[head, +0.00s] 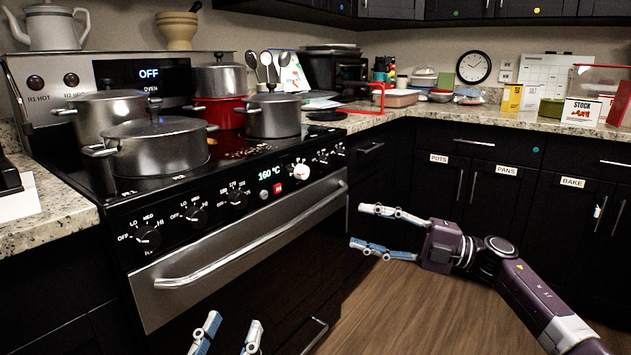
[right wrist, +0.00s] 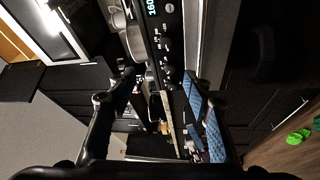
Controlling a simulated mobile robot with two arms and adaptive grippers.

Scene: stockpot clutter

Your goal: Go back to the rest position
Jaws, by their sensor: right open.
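My right gripper (head: 359,226) reaches in from the right in the head view, in front of the oven's right side and above the wooden floor. Its two blue-and-white fingers are apart with nothing between them. Its fingers also frame the right wrist view (right wrist: 148,90), with the stove front beyond. My left gripper (head: 234,320) shows only its two fingertips at the bottom edge of the head view, in front of the oven door. They are apart and empty; the rest of it is out of frame.
The stove carries several steel pots (head: 155,150) and a red pot (head: 222,112). The oven handle (head: 250,238) juts out near both grippers. Dark cabinets (head: 480,190) stand behind my right arm. The counter at right holds a clear red-edged container (head: 598,82).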

